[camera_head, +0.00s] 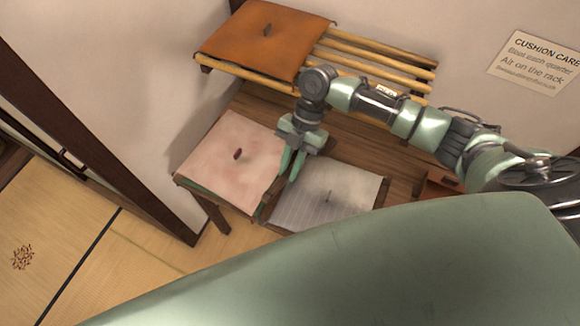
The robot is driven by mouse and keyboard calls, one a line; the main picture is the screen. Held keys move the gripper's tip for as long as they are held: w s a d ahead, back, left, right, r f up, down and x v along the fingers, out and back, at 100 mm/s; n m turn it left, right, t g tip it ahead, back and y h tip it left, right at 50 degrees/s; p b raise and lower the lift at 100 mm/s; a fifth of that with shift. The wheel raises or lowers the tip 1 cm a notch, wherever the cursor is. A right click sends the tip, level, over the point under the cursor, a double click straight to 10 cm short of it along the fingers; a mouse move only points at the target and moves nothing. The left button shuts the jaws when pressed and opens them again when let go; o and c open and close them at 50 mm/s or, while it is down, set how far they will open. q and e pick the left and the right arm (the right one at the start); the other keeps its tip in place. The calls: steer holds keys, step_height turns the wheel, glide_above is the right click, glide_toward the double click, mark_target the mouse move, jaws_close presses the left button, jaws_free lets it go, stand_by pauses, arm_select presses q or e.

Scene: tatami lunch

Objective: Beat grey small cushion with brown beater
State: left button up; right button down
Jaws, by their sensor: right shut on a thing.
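My right gripper (290,172) reaches down from the right, over the gap between these two cushions. Its green fingers are close together and shut, but what they hold is too small or hidden to make out. I cannot identify the brown beater for certain. My left gripper is not in view.
An orange cushion (290,50) lies on a slatted wooden rack (385,62) behind. The pink cushion rests on a wooden stand with legs (211,213). A cushion care sign (535,65) is on the wall. Tatami floor (110,270) is open at left.

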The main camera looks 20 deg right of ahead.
step_height(320, 180, down, 10)
steer(key=b, duration=0.8)
step_height(320, 180, up, 10)
steer(key=p, duration=0.8)
steer(key=shift+p, duration=0.3)
steer(key=shift+f, duration=0.15)
steer(key=shift+w+f+b, duration=0.1)
steer(key=shift+f+b, duration=0.05)
steer(key=shift+b, duration=0.15)
